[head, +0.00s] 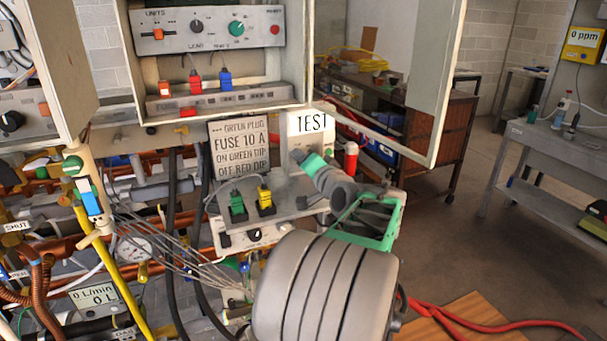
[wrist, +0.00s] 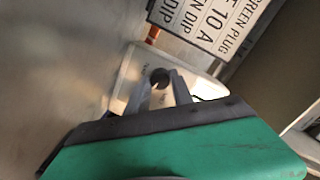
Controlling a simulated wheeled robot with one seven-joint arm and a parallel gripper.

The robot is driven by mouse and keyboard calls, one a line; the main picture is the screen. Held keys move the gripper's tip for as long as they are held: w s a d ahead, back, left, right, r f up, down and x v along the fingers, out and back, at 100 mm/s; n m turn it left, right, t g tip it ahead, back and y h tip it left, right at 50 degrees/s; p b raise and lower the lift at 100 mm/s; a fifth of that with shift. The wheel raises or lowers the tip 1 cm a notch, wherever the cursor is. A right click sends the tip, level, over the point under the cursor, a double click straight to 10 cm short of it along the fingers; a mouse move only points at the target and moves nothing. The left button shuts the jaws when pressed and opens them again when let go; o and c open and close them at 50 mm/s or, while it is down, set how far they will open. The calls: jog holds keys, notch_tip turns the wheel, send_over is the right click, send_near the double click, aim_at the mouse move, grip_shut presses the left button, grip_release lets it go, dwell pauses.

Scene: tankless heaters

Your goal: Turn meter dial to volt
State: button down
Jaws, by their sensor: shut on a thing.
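In the wrist view a small dark round knob (wrist: 159,76), which looks like the meter dial, stands on a pale panel (wrist: 128,75) with rounded corners. My gripper (wrist: 161,82) has its two grey fingers on either side of the knob and is shut on it. Marks on the panel are too small to read.
A FUSE 10 A sign (head: 239,146) stands left of the TEST label. A green plug (head: 237,205) and a yellow plug (head: 265,199) sit below it. Thin wires, pipes and a yellow tube (head: 108,275) crowd the left. An open cabinet door (head: 436,85) hangs at upper right. Floor is open at right.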

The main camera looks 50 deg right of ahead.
jog(key=n+b, duration=0.2)
jog(key=b, duration=0.2)
jog(key=f+n+b, duration=0.1)
jog(key=n+b, duration=0.2)
jog(key=shift+h+b, duration=0.4)
jog(key=n+b, duration=0.1)
jog(key=b, duration=0.1)
jog(key=n+b, duration=0.2)
jog(key=shift+r+g, duration=0.2)
jog(key=shift+g, duration=0.1)
jog(key=shift+r+n+b, duration=0.15)
jog(key=shift+n+b, duration=0.15)
jog(key=shift+b, duration=0.05)
jog(key=c, duration=1.1)
grip_release()
jog(key=shift+s+a+r, duration=0.1)
jog(key=v, duration=0.7)
jog(key=shift+s+a, duration=0.2)
